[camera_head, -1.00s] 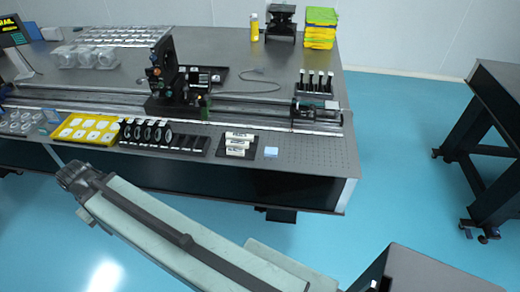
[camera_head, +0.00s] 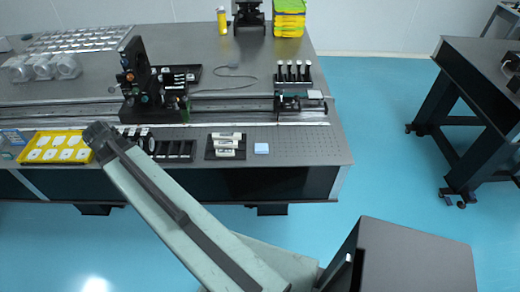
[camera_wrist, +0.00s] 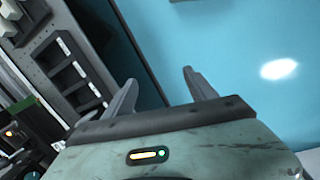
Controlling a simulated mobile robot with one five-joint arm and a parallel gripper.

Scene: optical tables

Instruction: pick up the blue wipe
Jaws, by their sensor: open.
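The blue wipe is a small pale blue square (camera_head: 261,148) lying flat on the perforated top of the long optical table, near its front edge. It sits just right of a black holder with white labelled pieces. My gripper (camera_wrist: 158,82) shows in the wrist view with its two grey fingers apart and nothing between them. The wrist view looks onto blue floor and the table's edge, and the wipe is not seen there. In the head view my arm reaches up to the table's front left of the wipe; the fingers cannot be made out there.
Left of the wipe are the black holder (camera_head: 226,146), a dark slotted rack (camera_head: 176,150) and a yellow tray (camera_head: 55,147). A rail with an optical mount (camera_head: 140,80) runs behind. The tabletop right of the wipe is clear. Another dark table (camera_head: 485,75) stands at right.

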